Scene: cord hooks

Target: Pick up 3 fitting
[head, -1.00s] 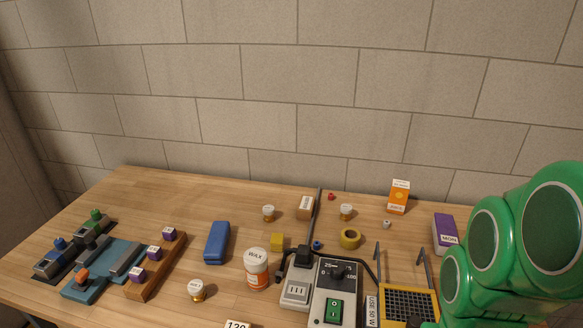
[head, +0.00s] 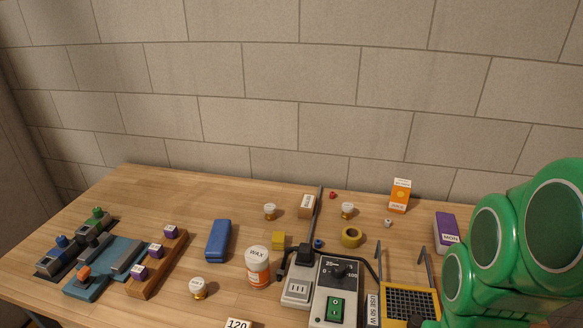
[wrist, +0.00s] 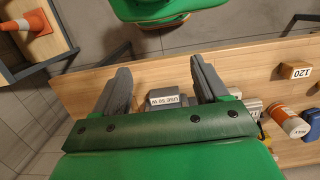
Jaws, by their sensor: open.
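Three small brass-coloured pieces with white labelled tops stand on the wooden bench in the head view: one at the front (head: 198,287), one at the back (head: 270,212) and one to its right (head: 347,210). Their labels are too small to read, so I cannot tell which is the 3 fitting. In the wrist view my gripper (wrist: 160,65) is open and empty, its two grey fingers wide apart. It looks down over the bench edge, with a "USE 50 W" label (wrist: 168,99) visible between the fingers. The gripper is not visible in the head view.
A yellow-framed grid stand (head: 410,305) is at right. The back left is clear.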

